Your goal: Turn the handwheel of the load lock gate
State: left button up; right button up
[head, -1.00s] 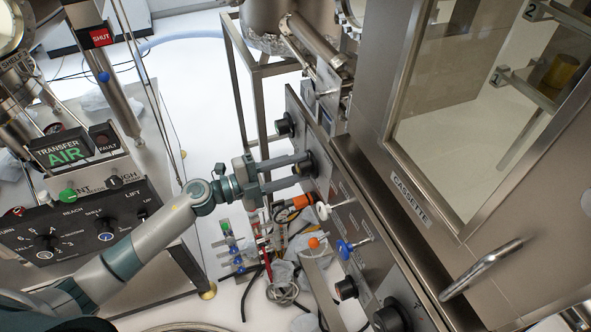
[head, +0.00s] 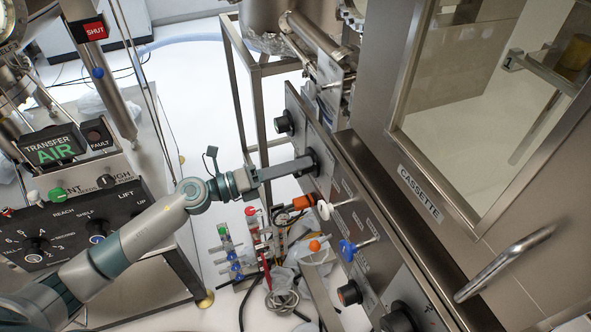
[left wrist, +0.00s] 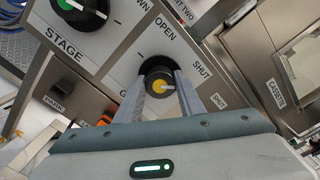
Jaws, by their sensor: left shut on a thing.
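The handwheel shows as a black round knob (head: 316,161) on the front of the sloping metal panel (head: 335,178). In the left wrist view the knob has a yellow cap (left wrist: 161,88), with OPEN printed above it and SHUT to its right. My left gripper (head: 306,165) reaches it from the left. Its two fingers lie on either side of the knob and are shut on it. In the head view the fingers overlap nearly into one bar and hide part of the knob. My right gripper is in neither view.
A green-capped knob (head: 284,123) labelled STAGE sits above on the same panel. White (head: 324,210) and blue (head: 347,250) handles stick out below. Cables and a valve rack (head: 232,252) stand underneath. A control box (head: 75,220) is at the left.

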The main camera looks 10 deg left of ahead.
pick_arm(q)
jog(key=shift+s+f+m+b, duration=0.1)
jog(key=shift+m+b, duration=2.05)
jog(key=shift+m, duration=2.05)
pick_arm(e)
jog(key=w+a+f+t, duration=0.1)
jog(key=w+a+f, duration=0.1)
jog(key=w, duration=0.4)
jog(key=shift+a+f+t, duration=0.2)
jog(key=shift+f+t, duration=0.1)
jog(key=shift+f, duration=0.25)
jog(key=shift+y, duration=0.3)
pick_arm(q)
jog(key=o, duration=1)
jog(key=shift+o, duration=0.2)
jog(key=shift+a, duration=0.1)
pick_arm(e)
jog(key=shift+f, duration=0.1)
